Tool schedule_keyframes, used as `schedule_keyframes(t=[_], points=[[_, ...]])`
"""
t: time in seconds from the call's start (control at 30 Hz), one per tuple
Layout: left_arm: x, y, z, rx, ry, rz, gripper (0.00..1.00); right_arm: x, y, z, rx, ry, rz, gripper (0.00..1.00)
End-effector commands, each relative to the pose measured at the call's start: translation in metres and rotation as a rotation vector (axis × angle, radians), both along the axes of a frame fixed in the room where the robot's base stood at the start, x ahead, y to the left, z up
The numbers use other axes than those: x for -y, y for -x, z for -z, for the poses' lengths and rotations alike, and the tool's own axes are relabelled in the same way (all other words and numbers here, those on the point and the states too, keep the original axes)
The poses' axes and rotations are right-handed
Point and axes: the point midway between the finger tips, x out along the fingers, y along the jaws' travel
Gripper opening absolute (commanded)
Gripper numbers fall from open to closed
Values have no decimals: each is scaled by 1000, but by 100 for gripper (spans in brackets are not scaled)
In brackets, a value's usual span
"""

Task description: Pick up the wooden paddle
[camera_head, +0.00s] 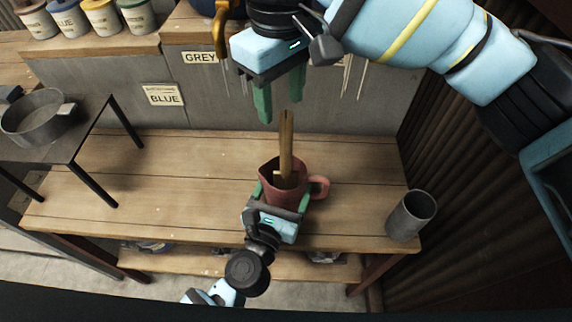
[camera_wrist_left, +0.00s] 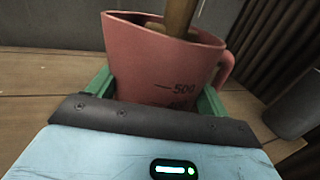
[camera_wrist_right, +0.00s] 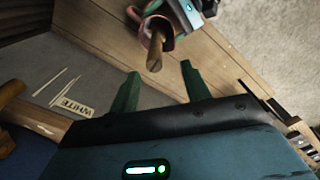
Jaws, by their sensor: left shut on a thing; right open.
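The wooden paddle (camera_head: 286,145) stands upright in a red measuring jug (camera_head: 298,196), its handle rising above the rim. Its lower end is hidden inside the jug. My left gripper (camera_head: 279,200) is shut on the jug, its green fingers on both sides, as the left wrist view shows of the jug (camera_wrist_left: 165,70). My right gripper (camera_head: 280,103) is open and empty, above and slightly left of the paddle's top, fingers pointing down. In the right wrist view the paddle's end (camera_wrist_right: 154,62) lies beyond the gap between the open fingers (camera_wrist_right: 158,85).
A grey metal cup (camera_head: 411,215) stands at the bench's right end. A side table at left holds a metal pan (camera_head: 42,117). Labelled pots (camera_head: 101,16) stand on a shelf at the back left. The wooden bench (camera_head: 160,185) is clear left of the jug.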

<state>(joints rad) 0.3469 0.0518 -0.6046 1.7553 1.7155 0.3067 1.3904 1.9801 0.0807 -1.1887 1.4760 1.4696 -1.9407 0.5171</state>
Motion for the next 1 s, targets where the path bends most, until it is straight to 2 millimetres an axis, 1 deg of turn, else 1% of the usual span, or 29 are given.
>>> schedule_keyframes(t=[0.03, 0.1, 0.2, 0.3, 0.47, 0.57, 0.77, 0.83, 1.0], points=[[0, 0, 0, -1, 0, -1, 47, 1, 0, 9, -2, 1, 1, 47], [0, 0, 0, -1, 0, 0, 47, 1, 0, 20, -2, 1, 0, 47], [0, 0, 0, -1, 0, 0, 47, 1, 0, 32, 0, 0, 0, 47], [0, 0, 0, -1, 0, 0, 47, 1, 0, 38, 0, -1, 0, 47], [0, 0, 0, -1, 0, 0, 47, 1, 0, 40, 1, -1, 0, 47], [0, 0, 0, -1, 0, 0, 47, 2, -1, 45, 0, 0, 1, 47], [0, 0, 0, -1, 0, 0, 47, 8, -5, 71, -1, 1, 1, 47], [0, 0, 0, -1, 0, 0, 47, 8, -4, 80, -1, 0, 1, 47], [0, 0, 0, -1, 0, 0, 47, 8, -5, 91, -1, -1, 2, 47]])
